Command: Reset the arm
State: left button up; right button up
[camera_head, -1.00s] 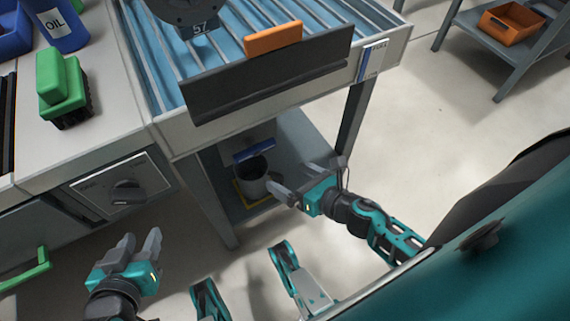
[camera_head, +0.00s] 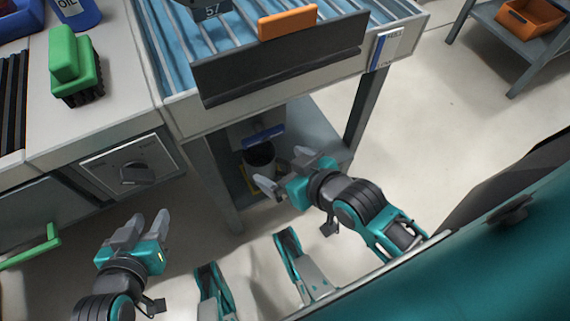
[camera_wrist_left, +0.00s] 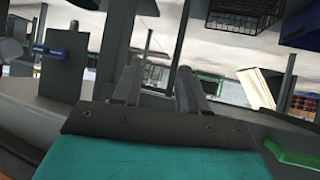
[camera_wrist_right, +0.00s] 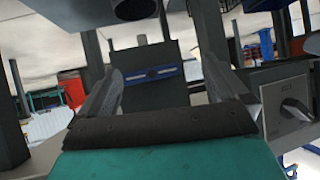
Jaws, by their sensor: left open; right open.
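My left gripper (camera_head: 143,232) is at the lower left of the head view, in front of the counter's cabinet. Its fingers are open with nothing between them, and they also show in the left wrist view (camera_wrist_left: 160,88). My right gripper (camera_head: 284,172) is in front of the conveyor's lower shelf, below the front panel. Its fingers are spread wide and empty, and in the right wrist view (camera_wrist_right: 172,85) they point toward a dark panel with a blue strip. In the head view it partly covers the area by a dark round container (camera_head: 258,160).
The roller conveyor (camera_head: 150,60) has a dark front board (camera_head: 290,62) with an orange block (camera_head: 288,20). A green-handled brush (camera_head: 75,65) sits on the left counter. A knob panel (camera_head: 132,172) and green handle (camera_head: 35,250) face my left arm. Open floor lies right.

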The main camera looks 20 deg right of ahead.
pick_arm(q)
jog(key=s+a+r+y+p, duration=0.1)
jog(key=a+r+p, duration=0.3)
jog(key=r+p, duration=0.9)
jog(key=s+p, duration=0.1)
jog(key=p, duration=0.5)
jog(key=shift+r+p, duration=0.15)
jog(key=shift+p, duration=0.2)
pick_arm(e)
jog(key=s+d+r+h, duration=0.1)
jog(key=d+r, duration=0.3)
jog(key=r, duration=0.9)
jog(key=shift+s, duration=0.5)
jog(key=shift+r, duration=0.1)
